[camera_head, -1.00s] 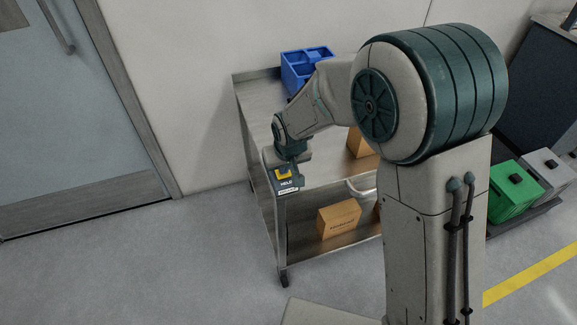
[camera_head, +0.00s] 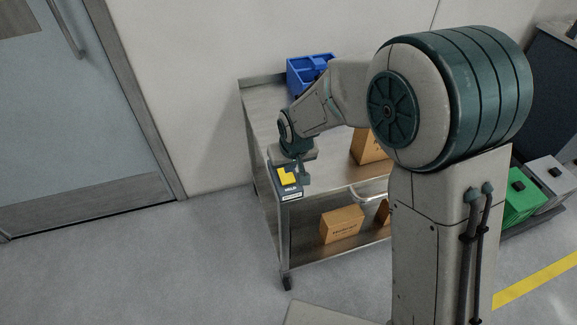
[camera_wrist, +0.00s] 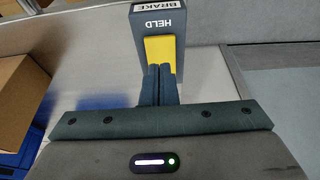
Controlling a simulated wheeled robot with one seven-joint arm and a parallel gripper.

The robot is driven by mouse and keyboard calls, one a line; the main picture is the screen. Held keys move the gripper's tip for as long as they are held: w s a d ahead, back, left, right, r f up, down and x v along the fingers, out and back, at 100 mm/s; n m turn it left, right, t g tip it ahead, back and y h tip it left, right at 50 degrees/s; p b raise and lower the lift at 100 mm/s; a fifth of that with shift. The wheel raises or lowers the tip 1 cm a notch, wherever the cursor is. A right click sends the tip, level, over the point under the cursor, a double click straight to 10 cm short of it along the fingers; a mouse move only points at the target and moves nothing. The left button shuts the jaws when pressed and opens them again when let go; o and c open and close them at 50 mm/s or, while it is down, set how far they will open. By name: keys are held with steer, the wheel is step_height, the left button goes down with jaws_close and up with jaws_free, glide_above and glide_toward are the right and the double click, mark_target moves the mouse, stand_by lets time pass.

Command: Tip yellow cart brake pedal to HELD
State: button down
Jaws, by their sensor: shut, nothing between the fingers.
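The yellow brake pedal (camera_head: 287,177) sits on a dark brake box (camera_head: 291,195) at the near left corner of the metal cart (camera_head: 258,110). In the wrist view the pedal (camera_wrist: 160,50) lies just beyond my fingertips, below the word HELD on the box (camera_wrist: 158,20), which also bears a BRAKE label. My gripper (camera_head: 304,180) is shut and empty, beside the pedal on its right in the head view. In the wrist view its closed fingertips (camera_wrist: 161,70) overlap the pedal's near end. I cannot tell whether they touch it, nor the pedal's exact tilt.
A blue bin (camera_head: 305,75) stands at the cart's back. Cardboard boxes stand on the cart's top (camera_head: 368,146) and lower shelf (camera_head: 341,224). A door (camera_head: 85,100) is at left. Green (camera_head: 520,198) and grey containers are at right. The floor left of the cart is clear.

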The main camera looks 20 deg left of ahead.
steer(key=s+v, duration=0.1)
steer(key=v, duration=1.1)
steer(key=shift+d, duration=0.4)
steer(key=shift+f, duration=0.1)
steer(key=s+d+r+m+h+p, duration=0.1)
steer(key=s+d+r+m+p, duration=0.15)
steer(key=d, duration=0.65)
steer(key=s+d+r+m+p, duration=0.1)
steer(key=d+r, duration=0.3)
steer(key=d, duration=0.5)
steer(key=s+d+r+m+h+p, duration=0.1)
steer(key=s+d+m, duration=0.2)
steer(key=s+d, duration=0.6)
steer(key=shift+d+m, duration=0.35)
steer(key=shift+d, duration=0.35)
steer(key=shift+r, duration=0.15)
